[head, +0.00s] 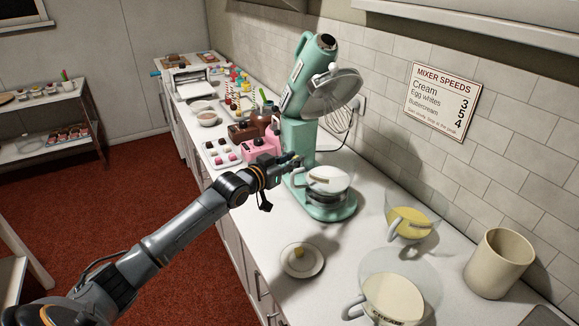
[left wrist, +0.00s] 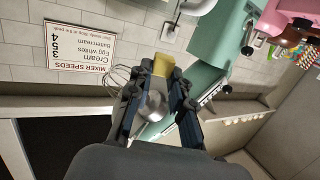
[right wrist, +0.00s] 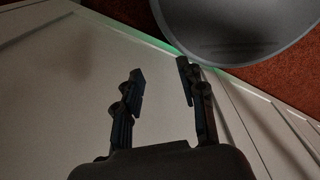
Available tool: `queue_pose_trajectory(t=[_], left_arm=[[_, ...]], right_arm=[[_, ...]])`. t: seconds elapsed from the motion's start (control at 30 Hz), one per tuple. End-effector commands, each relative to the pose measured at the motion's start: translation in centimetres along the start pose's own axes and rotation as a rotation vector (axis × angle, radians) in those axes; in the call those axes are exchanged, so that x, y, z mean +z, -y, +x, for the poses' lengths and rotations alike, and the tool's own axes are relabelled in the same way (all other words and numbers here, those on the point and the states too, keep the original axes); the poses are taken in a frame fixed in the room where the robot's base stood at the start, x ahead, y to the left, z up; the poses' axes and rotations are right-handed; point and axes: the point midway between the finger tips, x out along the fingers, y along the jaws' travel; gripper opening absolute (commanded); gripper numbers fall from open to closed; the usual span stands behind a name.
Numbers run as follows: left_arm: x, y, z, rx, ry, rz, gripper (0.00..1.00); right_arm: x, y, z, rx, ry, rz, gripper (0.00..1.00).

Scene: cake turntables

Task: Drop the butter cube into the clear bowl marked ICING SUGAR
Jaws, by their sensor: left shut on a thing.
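My left gripper (head: 294,161) is at the mixer stand, just above and left of a clear bowl (head: 345,183) with white contents. In the left wrist view its fingers (left wrist: 164,75) are shut on a yellow butter cube (left wrist: 163,64). Two more clear bowls stand to the right, one with yellow contents (head: 409,222) and one with cream contents (head: 393,293). My right gripper (right wrist: 160,85) is open and empty in the right wrist view.
A green stand mixer (head: 298,140) with a raised head stands close to my left gripper. A beige canister (head: 497,264) is at the right. Sweets and pink and brown items crowd the counter behind the gripper. The counter around the saucer is clear.

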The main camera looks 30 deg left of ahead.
Motion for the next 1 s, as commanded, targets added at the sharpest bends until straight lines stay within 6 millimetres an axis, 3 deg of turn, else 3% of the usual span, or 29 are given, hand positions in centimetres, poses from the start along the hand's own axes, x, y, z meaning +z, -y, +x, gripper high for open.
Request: queue_pose_trajectory(t=[0.57,1.0], left_arm=[[1.4,-2.6,6.5,0.001,-0.002,0.000,0.09],[1.9,-4.0,10.0,0.001,-0.001,0.001,0.09]], right_arm=[[0.4,0.1,4.6,-0.001,0.000,0.001,0.40],[0.6,0.1,6.2,-0.001,0.000,0.000,0.40]])
